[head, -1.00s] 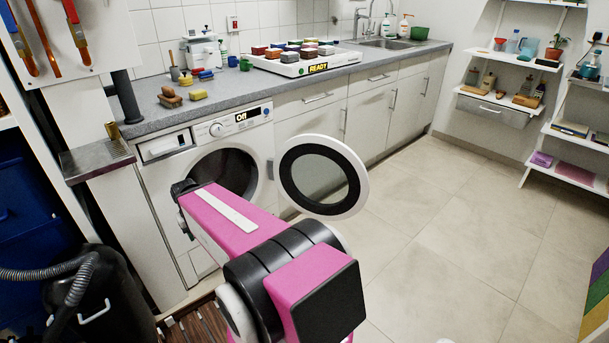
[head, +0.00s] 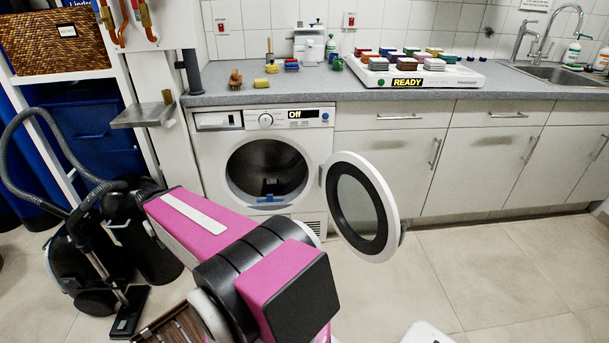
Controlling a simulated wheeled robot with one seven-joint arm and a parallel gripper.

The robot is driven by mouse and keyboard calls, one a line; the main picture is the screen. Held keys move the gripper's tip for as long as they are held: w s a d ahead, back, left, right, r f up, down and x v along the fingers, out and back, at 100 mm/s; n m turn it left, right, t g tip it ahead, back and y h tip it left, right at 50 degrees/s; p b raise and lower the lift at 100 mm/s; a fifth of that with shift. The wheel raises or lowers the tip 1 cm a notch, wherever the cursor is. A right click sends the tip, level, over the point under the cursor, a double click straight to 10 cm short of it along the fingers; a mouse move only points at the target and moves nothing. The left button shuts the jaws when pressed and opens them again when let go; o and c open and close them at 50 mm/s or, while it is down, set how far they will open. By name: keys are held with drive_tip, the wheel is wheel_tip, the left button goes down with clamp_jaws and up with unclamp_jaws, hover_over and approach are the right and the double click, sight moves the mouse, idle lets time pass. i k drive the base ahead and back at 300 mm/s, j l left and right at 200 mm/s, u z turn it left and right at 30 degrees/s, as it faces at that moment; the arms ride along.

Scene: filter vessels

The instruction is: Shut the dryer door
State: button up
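The white dryer (head: 212,160) stands under the grey counter, and its display reads "Off". Its round door (head: 359,208), with a white rim, black ring and glass, stands wide open, swung out on the right side of the opening. The dark drum opening (head: 267,165) is uncovered. A small dark piece with a blue edge (head: 270,192) sits at the opening's lower lip; I cannot tell what it is. My pink and black arm crosses the lower middle of the view, left of the door and in front of the dryer's lower left.
A black vacuum cleaner (head: 85,262) with a hose stands on the left floor. A slatted wooden item (head: 178,330) lies at the bottom. A tray of coloured blocks (head: 440,78) marked "READY" is on the counter. The floor right of the door is clear.

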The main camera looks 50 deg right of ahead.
sight(390, 237)
drive_tip(key=k+l+u, duration=0.2)
drive_tip(key=u, duration=0.25)
drive_tip(key=k+l+u, duration=0.2)
drive_tip(key=u, duration=0.25)
drive_tip(key=k+u, duration=0.45)
drive_tip(key=k+l+z, duration=0.1)
drive_tip(key=k, duration=0.35)
drive_tip(key=k+l+z, duration=0.1)
drive_tip(key=k+l, duration=0.2)
drive_tip(key=k, duration=0.15)
drive_tip(key=k+l+z, duration=0.2)
drive_tip(key=k+z, duration=0.15)
drive_tip(key=k+l+z, duration=0.65)
drive_tip(key=k+l, duration=0.15)
